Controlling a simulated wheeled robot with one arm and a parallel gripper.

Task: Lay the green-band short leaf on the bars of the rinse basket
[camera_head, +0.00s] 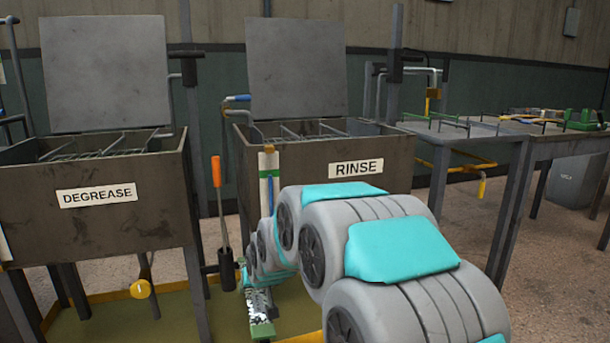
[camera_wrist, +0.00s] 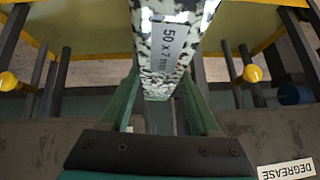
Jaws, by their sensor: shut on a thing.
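My gripper (camera_wrist: 161,98) is shut on a flat, speckled black-and-white leaf (camera_wrist: 160,62), with one dark green finger on each side. The leaf carries a grey label reading "50 x 7 mm". In the head view the leaf (camera_head: 260,302) hangs low in front of the tanks, beside my arm, and its near end shows green. My arm partly hides the gripper there. The rinse tank (camera_head: 295,165), marked RINSE, stands behind the arm with its lid up. Bars of the rinse basket (camera_head: 308,131) show in its open top. No leaf shows on the visible bars.
The degrease tank (camera_head: 95,225) stands to the left, its lid also up. An orange-handled tool (camera_head: 217,180) stands upright in a dark holder between the tanks. Upright posts and a blue-ended pipe (camera_head: 238,98) rise near the rinse tank. A bench (camera_head: 500,130) stands to the right.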

